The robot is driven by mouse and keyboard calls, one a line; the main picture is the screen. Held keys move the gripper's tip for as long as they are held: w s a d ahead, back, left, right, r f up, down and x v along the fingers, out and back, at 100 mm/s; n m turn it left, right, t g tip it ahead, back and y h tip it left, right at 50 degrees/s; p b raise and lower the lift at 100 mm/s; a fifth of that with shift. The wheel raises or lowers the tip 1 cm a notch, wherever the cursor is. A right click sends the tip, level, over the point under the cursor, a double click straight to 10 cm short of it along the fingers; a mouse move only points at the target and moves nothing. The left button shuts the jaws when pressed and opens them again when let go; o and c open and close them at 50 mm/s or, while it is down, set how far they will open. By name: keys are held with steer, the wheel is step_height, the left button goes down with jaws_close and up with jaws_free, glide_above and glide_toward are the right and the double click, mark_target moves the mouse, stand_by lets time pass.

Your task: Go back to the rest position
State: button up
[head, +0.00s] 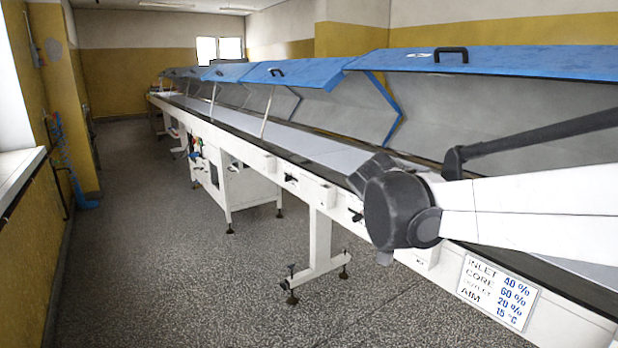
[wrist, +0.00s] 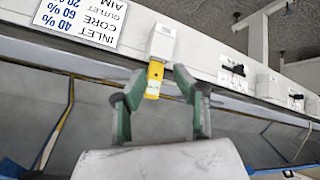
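My gripper (wrist: 160,84) shows in the wrist view, with its two green-padded fingers spread apart and nothing clasped between them. A white block with a yellow lower part (wrist: 155,72) sits by the white side rail, just beyond and between the fingertips. The left fingertip looks close to the yellow part; I cannot tell whether they touch.
A long white conveyor line (head: 322,190) with raised blue-edged covers (head: 480,62) runs into the distance. A sign (head: 497,290) hangs on its side and shows in the wrist view (wrist: 80,20). Black knobs (wrist: 233,75) stick out from the rail. The speckled floor (head: 170,260) at left is clear.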

steer(key=s+a+f+n+y+p, duration=0.1)
steer(key=s+f+n+y, duration=0.1)
steer(key=s, duration=1)
steer(key=s+a+f+n+y+p, duration=0.1)
steer(key=s+y, duration=0.3)
steer(key=s, duration=0.9)
steer(key=shift+s+a+f+n+t+p, duration=0.15)
steer(key=shift+s+f+n+t+p, duration=0.1)
steer(key=shift+f+n+t+p, duration=0.3)
